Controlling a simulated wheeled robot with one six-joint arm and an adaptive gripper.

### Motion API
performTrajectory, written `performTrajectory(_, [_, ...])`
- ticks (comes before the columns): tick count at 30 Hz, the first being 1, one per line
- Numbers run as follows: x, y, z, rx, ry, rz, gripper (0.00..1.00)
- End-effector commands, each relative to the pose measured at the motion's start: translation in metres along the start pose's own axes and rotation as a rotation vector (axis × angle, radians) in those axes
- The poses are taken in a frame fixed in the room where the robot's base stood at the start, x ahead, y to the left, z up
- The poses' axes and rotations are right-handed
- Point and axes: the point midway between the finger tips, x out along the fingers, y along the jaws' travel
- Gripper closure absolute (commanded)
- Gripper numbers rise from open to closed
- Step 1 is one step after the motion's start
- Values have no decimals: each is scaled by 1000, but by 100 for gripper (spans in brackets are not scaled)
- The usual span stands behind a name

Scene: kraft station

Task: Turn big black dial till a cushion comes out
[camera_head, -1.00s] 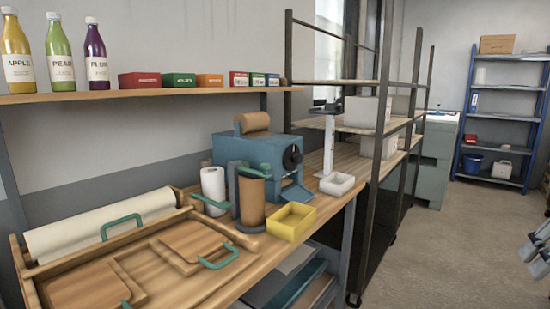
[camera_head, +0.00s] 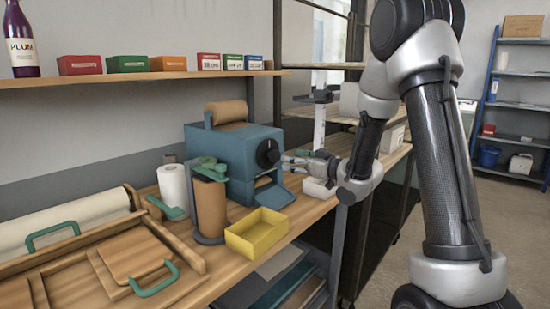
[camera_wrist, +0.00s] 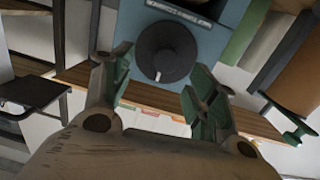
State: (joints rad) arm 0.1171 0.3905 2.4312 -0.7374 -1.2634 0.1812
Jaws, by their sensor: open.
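The big black dial (camera_head: 268,153) is on the right-hand face of a blue machine (camera_head: 222,138) on the wooden bench. A roll of brown kraft paper (camera_head: 226,112) sits on top of the machine, and a blue chute (camera_head: 273,195) slopes out below the dial. No cushion shows on the chute. My gripper (camera_head: 287,159) is open with its fingertips close to the dial. In the wrist view the dial (camera_wrist: 166,53) lies ahead, between and beyond the two spread fingers, with a white mark at its lower edge. I cannot tell whether the fingers touch it.
A yellow bin (camera_head: 257,232) stands in front of the chute. A brown roll on a stand (camera_head: 210,208) and a white roll (camera_head: 173,189) stand left of the machine. A white box (camera_head: 319,188) sits below my gripper. Wooden trays (camera_head: 130,258) fill the bench's near left.

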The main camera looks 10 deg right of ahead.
Motion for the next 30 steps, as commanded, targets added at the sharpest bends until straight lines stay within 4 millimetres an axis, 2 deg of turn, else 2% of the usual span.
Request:
performTrajectory(5, [10, -8, 4, 32, 64, -49, 42])
performTrajectory(18, [74, -11, -1, 31, 67, -49, 42])
performTrajectory(22, [81, -12, -2, 31, 66, -48, 42])
performTrajectory(29, [82, -11, -2, 31, 66, -47, 42])
performTrajectory(30, [82, -11, -2, 31, 66, -47, 47])
